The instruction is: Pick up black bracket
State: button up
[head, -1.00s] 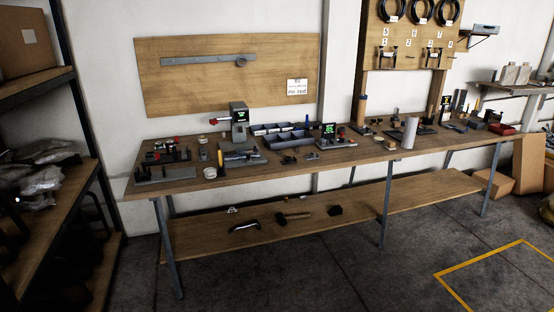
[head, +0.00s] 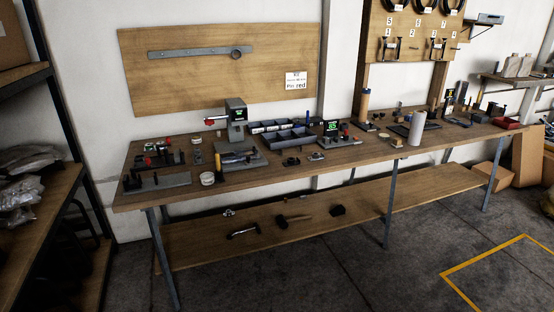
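I cannot tell for sure which thing is the black bracket. A small dark blocky piece (head: 338,210) lies on the right of the lower shelf under the workbench. A small dark piece (head: 291,161) also lies on the bench top in front of the blue bins. Several other small dark parts sit on the bench top, too small to make out. My gripper is not in view.
The long wooden workbench (head: 240,182) stands by the wall. Its lower shelf (head: 190,250) holds a hammer (head: 293,219) and a curved dark tool (head: 243,232). A loaded rack (head: 60,205) stands close on the left. The floor (head: 345,275) in front is clear.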

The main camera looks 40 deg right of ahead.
aim_at(292, 161)
jog(key=u, duration=0.1)
jog(key=i, duration=0.95)
jog(key=z, duration=0.1)
